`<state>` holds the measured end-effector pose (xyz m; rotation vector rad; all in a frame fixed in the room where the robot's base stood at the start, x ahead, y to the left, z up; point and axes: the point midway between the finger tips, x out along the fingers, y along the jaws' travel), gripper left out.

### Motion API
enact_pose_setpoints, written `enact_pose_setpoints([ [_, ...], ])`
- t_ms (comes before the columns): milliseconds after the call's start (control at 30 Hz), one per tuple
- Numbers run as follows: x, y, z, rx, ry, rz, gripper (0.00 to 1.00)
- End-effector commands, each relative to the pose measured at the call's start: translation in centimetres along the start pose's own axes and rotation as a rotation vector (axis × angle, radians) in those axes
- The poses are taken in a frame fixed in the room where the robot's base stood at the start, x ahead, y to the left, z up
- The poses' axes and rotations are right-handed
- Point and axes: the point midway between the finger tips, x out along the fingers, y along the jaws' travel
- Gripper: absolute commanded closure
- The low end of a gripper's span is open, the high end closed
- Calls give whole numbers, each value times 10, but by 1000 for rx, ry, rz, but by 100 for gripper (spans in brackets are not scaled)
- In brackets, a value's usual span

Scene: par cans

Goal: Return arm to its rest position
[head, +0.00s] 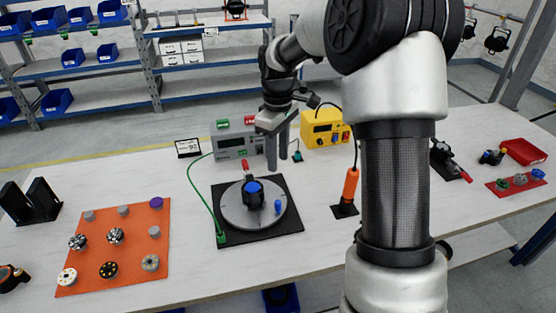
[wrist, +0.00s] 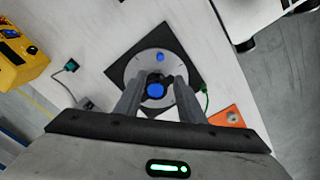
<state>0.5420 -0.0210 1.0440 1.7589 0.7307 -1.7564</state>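My gripper (head: 277,148) hangs above the back of the round grey turntable plate (head: 235,209) on its black base mat. Its two fingers point down and stand apart with nothing between them. In the wrist view my gripper (wrist: 157,82) is also open, and the plate (wrist: 135,72) lies below and beyond the fingertips. A black cylinder with a blue top (head: 253,190) stands upright at the plate's middle. A small blue piece (head: 278,207) stands near the plate's right edge. My arm comes in from the right and covers part of the table.
A grey instrument (head: 237,144) and a yellow one (head: 325,128) stand behind the mat. An orange mat (head: 130,270) with several round pieces lies left. An orange-handled tool (head: 350,186) stands right of the plate. A red tray (head: 524,151) is far right. Shelves line the back.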

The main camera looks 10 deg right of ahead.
Motion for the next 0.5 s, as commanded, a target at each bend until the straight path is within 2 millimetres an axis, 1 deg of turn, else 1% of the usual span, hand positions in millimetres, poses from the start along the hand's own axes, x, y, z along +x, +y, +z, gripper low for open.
enact_pose_setpoints([
  [267, 0, 0, 0, 0, 0, 0, 64],
  [333, -2, -1, 0, 2, 1, 3, 64],
  [367, -6, -2, 1, 6, 2, 7, 64],
  [433, -22, -8, 5, 25, 6, 25, 64],
  [467, -31, -12, 8, 37, 9, 37, 64],
  [500, -47, -19, 12, 61, 16, 55, 64],
])
